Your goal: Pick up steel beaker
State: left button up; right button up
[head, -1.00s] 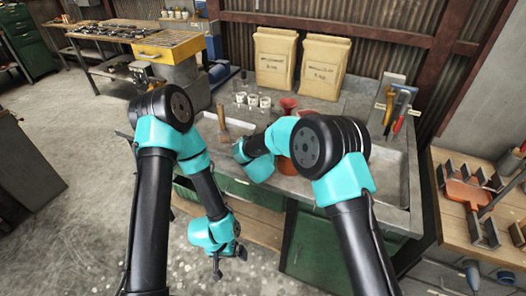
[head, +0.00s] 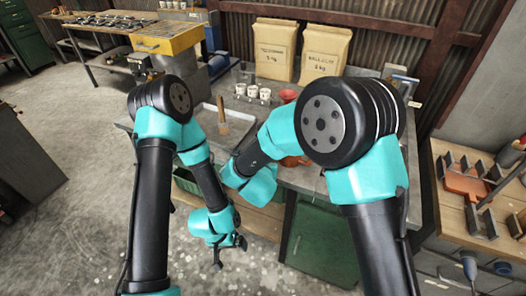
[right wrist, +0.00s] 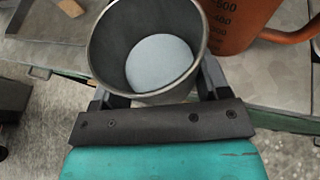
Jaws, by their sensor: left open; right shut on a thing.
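The steel beaker (right wrist: 97,48) is a grey open cup, seen from above in the right wrist view. The beaker's inside shows a pale round bottom. In the head view my right arm hides the beaker and the right gripper. My left gripper (head: 228,256) is open and empty, hanging low in front of the bench.
An orange measuring jug (right wrist: 238,22) stands close to the right of the beaker. On the bench are white cups (head: 252,92), a wooden-handled tool (head: 222,112) in a tray, a red funnel (head: 288,96) and two paper bags (head: 325,52). A wooden side table (head: 465,215) stands at right.

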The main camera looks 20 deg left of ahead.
jog(key=shift+s+d, duration=0.2)
jog(key=shift+s, duration=0.5)
jog(key=shift+r, duration=0.1)
